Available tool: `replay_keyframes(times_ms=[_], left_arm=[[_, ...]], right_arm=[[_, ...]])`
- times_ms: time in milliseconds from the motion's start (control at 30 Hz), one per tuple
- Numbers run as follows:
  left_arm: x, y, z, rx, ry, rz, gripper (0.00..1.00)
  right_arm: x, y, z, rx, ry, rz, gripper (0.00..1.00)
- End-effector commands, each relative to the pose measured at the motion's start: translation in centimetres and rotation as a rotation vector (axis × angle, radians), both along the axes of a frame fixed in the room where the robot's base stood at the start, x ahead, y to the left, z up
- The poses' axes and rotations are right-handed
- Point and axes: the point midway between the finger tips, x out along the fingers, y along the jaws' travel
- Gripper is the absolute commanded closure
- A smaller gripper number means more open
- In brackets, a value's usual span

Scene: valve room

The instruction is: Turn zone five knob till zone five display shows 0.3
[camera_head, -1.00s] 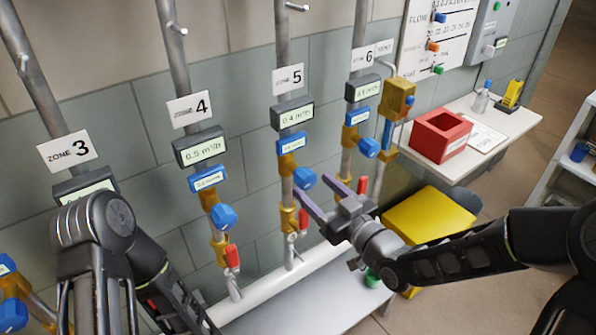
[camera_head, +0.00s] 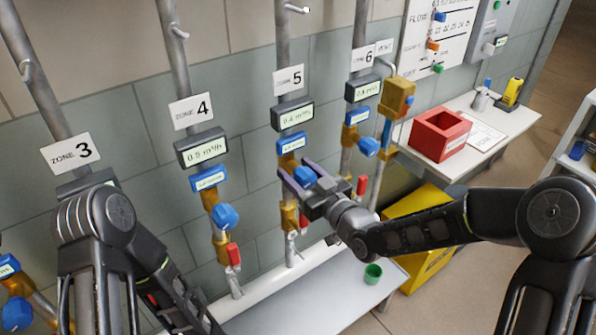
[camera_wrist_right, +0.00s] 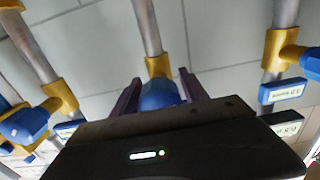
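The zone 5 knob (camera_head: 304,176) is blue and sits on the brass valve of the pipe under the "ZONE 5" sign (camera_head: 288,79). The zone 5 display (camera_head: 292,115) above it appears to read 0.4 m³/h. My right gripper (camera_head: 299,178) is at the knob with its purple fingers apart, one on each side of it. In the right wrist view the blue knob (camera_wrist_right: 160,94) lies between the two fingers, partly hidden by the gripper body; I cannot tell whether they touch it. My left arm is at lower left, and its gripper fingers are not visible.
The zone 4 display (camera_head: 201,147) and knob (camera_head: 224,216) are to the left; the zone 6 knob (camera_head: 368,146) is close on the right. A red lever (camera_head: 303,220) sits below the zone 5 knob. A green cup (camera_head: 372,274) stands on the low bench.

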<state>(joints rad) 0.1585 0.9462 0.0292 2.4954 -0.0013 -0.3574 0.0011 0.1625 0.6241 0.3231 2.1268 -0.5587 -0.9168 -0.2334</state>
Motion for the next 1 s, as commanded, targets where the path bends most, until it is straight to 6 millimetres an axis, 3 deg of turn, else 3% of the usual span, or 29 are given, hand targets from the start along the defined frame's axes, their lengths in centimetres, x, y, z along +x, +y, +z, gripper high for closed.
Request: replay_keyframes(times_ms=[600, 767, 1000], left_arm=[[0.0, 0.0, 0.0, 0.0, 0.0, 0.0, 1.0], [0.0, 0.0, -0.8, 0.0, 0.0, 0.0, 1.0], [0.0, 0.0, -3.7, 0.0, -0.001, -0.001, 1.0]], right_arm=[[0.0, 0.0, 0.0, 0.0, 0.0, 0.0, 0.99], [0.0, 0.0, -0.3, 0.031, 0.022, -0.001, 0.99], [0.0, 0.0, -0.4, 0.24, 0.17, 0.0, 0.99]])
